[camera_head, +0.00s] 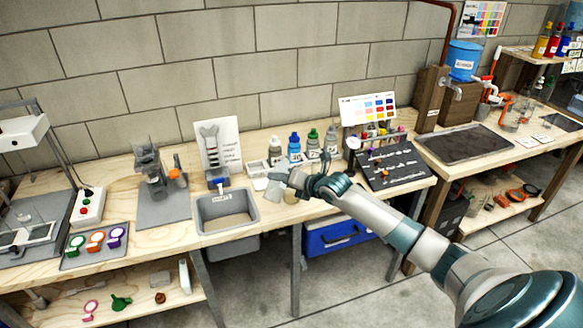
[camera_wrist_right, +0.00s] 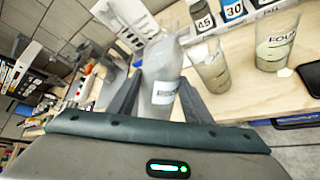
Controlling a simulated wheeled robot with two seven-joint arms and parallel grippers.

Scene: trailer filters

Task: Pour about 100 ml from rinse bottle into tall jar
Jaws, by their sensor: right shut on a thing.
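My right gripper (camera_wrist_right: 158,97) is shut on a clear bottle (camera_wrist_right: 160,70) with a white label starting with "R", probably the rinse bottle. In the head view the right gripper (camera_head: 285,180) is above the bench, right of the grey sink, and the bottle (camera_head: 273,191) shows pale and small at its tip. In the wrist view a clear jar (camera_wrist_right: 212,70) with greyish contents stands just right of the bottle, apart from it. A second clear jar (camera_wrist_right: 275,50) labelled "FOUL..." stands farther right. I cannot tell which is the tall jar. My left gripper is not in view.
A grey sink (camera_head: 228,196) is set in the bench left of the gripper. Several small bottles, including a blue one (camera_head: 294,147) and a green one (camera_head: 313,141), stand at the back. A dark sloped board (camera_head: 390,168) is to the right.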

